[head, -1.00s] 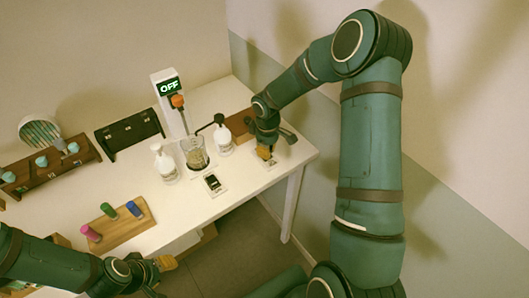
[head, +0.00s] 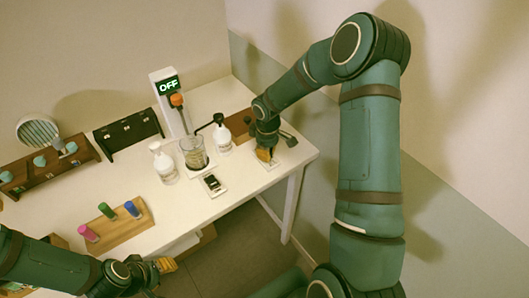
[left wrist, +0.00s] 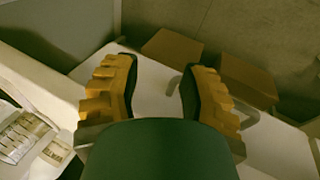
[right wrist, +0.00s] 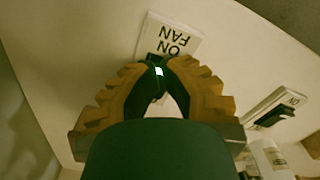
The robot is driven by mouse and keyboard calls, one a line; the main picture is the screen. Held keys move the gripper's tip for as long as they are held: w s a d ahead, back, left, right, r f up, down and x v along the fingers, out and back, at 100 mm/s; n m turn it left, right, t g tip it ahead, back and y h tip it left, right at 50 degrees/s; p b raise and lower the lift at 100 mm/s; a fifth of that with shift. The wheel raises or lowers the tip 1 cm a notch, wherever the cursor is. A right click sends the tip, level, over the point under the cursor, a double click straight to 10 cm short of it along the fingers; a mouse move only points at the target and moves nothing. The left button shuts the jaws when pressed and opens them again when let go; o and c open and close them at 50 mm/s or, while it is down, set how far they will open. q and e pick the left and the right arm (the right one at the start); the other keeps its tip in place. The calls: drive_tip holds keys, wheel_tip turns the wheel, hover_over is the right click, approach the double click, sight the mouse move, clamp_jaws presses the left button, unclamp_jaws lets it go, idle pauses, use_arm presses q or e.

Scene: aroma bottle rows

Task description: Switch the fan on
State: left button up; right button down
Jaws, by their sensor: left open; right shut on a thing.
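The white label plate reading "FAN" and "ON" (right wrist: 172,38) lies flat on the table and shows upside down in the right wrist view. Its edge also shows under my right gripper in the head view (head: 277,160). My right gripper (right wrist: 158,75) is over this plate, its fingers shut on a small dark piece with a bright spot, apparently the fan switch, mostly hidden. A sign post (head: 168,86) at the table's back reads "OFF". My left gripper (left wrist: 160,88) is open and empty, in front of the table's near edge.
A second plate with a black switch (head: 213,184) lies left of the right gripper. A peg board (head: 118,228) is nearer the front left. A round ribbed disc (head: 38,128) stands at the far left.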

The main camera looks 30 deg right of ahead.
drive_tip(key=shift+r+p, duration=2.35)
drive_tip(key=shift+r, duration=1.15)
drive_tip(key=shift+f, duration=0.1)
